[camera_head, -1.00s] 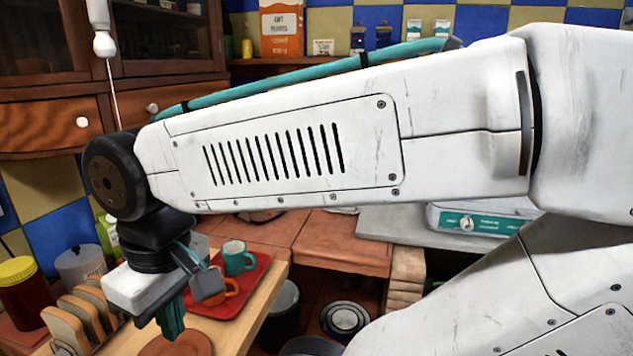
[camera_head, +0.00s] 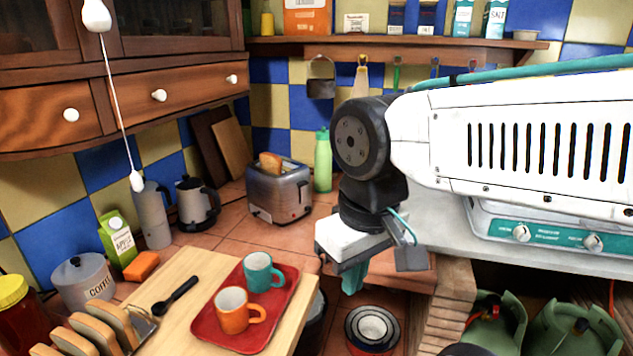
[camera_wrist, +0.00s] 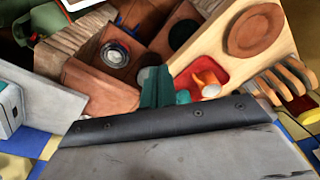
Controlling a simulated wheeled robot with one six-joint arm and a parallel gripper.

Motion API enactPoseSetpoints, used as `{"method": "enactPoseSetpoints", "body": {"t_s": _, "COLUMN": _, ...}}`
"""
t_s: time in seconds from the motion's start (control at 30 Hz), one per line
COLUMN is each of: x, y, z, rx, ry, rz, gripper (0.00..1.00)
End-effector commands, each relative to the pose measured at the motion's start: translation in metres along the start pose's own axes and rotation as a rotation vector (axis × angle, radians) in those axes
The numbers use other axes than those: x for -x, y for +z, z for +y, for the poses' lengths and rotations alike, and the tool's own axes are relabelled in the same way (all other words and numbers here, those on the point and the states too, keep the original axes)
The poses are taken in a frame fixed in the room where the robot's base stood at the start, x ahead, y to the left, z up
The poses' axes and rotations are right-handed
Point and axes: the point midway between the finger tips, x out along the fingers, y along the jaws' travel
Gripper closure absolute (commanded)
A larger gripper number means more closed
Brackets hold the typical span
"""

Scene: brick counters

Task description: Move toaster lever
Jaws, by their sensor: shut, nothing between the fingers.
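The toaster (camera_head: 279,191) is a silver box with bread in its slots, standing on the tiled counter in the back corner in the head view. A small dark lever (camera_head: 303,189) seems to show on its right end face; its exact height is hard to tell. My gripper (camera_head: 354,279) is to the right of the toaster and nearer the camera, pointing down, apart from it. Its teal fingers are shut and empty. In the wrist view my gripper (camera_wrist: 157,88) points over the floor and board, and the toaster is not visible there.
A wooden board (camera_head: 182,270) holds a red tray (camera_head: 213,327) with a teal mug (camera_head: 262,272) and an orange mug (camera_head: 238,312). A green bottle (camera_head: 323,160) stands right of the toaster, a kettle (camera_head: 196,203) left. The stove (camera_head: 545,228) is at right. Tiled counter before the toaster is clear.

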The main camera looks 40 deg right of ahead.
Motion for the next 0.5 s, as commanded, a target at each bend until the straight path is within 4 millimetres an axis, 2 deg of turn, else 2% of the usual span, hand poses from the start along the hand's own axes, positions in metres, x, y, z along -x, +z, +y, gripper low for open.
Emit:
{"method": "enactPoseSetpoints", "body": {"t_s": 0.17, "x": 0.001, "y": -0.002, "z": 0.0, "rx": 0.001, "ry": 0.0, "rz": 0.0, "gripper": 1.0}}
{"method": "enactPoseSetpoints", "body": {"t_s": 0.27, "x": 0.008, "y": -0.015, "z": 0.002, "rx": 0.006, "ry": 0.0, "rz": -0.003, "gripper": 1.0}}
{"method": "enactPoseSetpoints", "body": {"t_s": 0.37, "x": 0.022, "y": -0.046, "z": 0.006, "rx": 0.02, "ry": -0.002, "rz": -0.007, "gripper": 1.0}}
{"method": "enactPoseSetpoints", "body": {"t_s": 0.47, "x": 0.038, "y": -0.094, "z": 0.017, "rx": 0.039, "ry": -0.004, "rz": -0.01, "gripper": 1.0}}
{"method": "enactPoseSetpoints", "body": {"t_s": 0.5, "x": 0.044, "y": -0.116, "z": 0.022, "rx": 0.047, "ry": -0.006, "rz": -0.013, "gripper": 1.0}}
